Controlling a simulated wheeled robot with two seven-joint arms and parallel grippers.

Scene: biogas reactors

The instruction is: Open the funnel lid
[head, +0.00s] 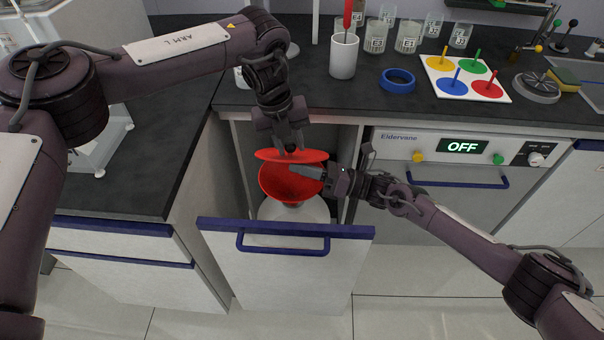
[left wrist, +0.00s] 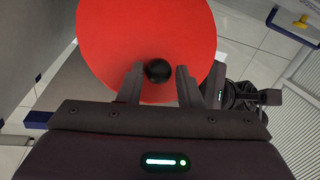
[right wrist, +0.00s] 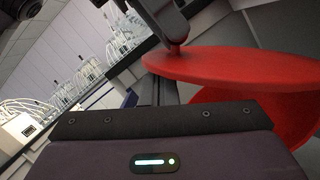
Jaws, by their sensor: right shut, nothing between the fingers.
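The red funnel (head: 290,186) stands inside the pulled-out drawer, on a white vessel. Its round red lid (head: 280,155) is above the funnel's mouth, with a gap between them at the front; the lid fills the top of the left wrist view (left wrist: 125,35). My left gripper (head: 290,148) is over the lid, its fingers apart on either side of the black knob (left wrist: 158,71). My right gripper (head: 296,170) is shut and empty, reaching in from the right between lid and funnel. Whether it touches the lid is unclear. The right wrist view shows the lid's edge (right wrist: 235,66) just above its fingers.
The open drawer (head: 285,228) has a blue handle at its front. The dark worktop (head: 350,100) behind holds a white cup, several beakers, a blue ring and a coloured peg board. An oven-like appliance (head: 425,180) reading OFF is to the right.

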